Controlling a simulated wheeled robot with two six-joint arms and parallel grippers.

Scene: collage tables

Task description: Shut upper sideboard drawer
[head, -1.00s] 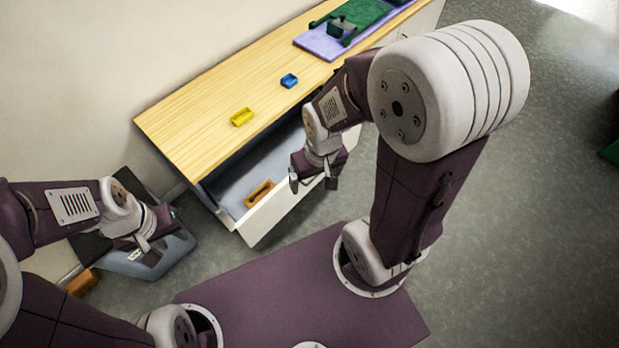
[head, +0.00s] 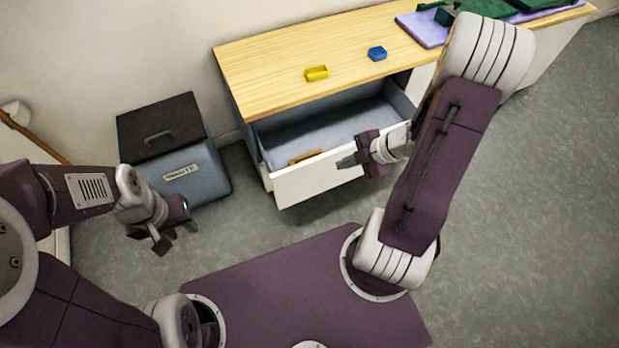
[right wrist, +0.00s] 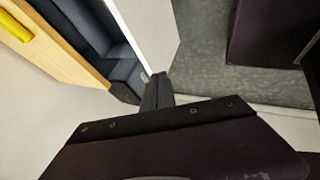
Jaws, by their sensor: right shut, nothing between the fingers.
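The sideboard (head: 270,70) has a light wood top and white fronts. Its upper drawer (head: 300,186) is pulled well out, showing a grey-blue inside with a brown wooden piece (head: 305,157) near the front. My right gripper (head: 345,162) is shut and empty, at the drawer's front panel near its top edge. In the right wrist view its closed fingers (right wrist: 158,92) point at the end of the white drawer front (right wrist: 150,35); I cannot tell whether they touch. My left gripper (head: 175,238) is open and empty, over the floor left of the drawer.
A grey bin with a black lid (head: 160,130) stands left of the sideboard. Grey floor is free at right.

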